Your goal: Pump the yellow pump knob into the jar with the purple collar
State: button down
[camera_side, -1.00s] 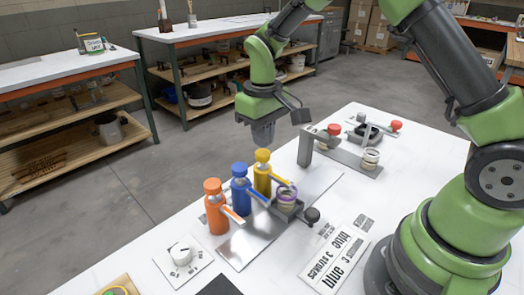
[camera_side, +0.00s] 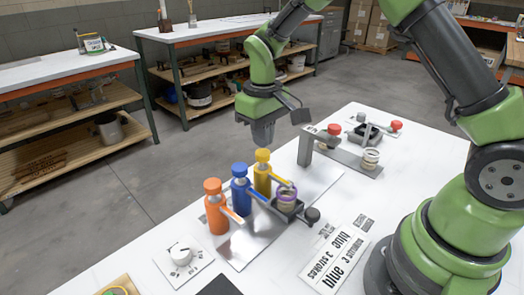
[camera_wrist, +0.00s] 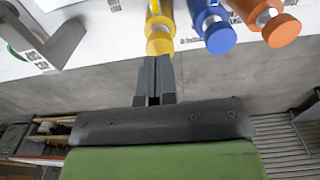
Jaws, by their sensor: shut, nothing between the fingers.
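The yellow pump bottle (camera_side: 262,178) stands at the right end of a row of pump bottles on a metal plate. Its yellow knob (camera_side: 262,156) is up, and its spout points toward the jar with the purple collar (camera_side: 287,196), which sits in a dark holder. My gripper (camera_side: 262,142) is shut and empty, just above the yellow knob in the side view. In the wrist view the closed fingers (camera_wrist: 154,75) point at the yellow knob (camera_wrist: 160,44); I cannot tell whether they touch it.
A blue pump bottle (camera_side: 240,190) and an orange pump bottle (camera_side: 216,208) stand to the left.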

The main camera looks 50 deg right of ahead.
aim_at(263, 152)
jog(key=shift+f, duration=0.2)
jog(key=shift+f, duration=1.5)
jog(key=shift+r, duration=1.7)
jog(key=shift+f, duration=0.15)
jog(key=shift+f, duration=1.6)
jog(key=shift+r, duration=1.8)
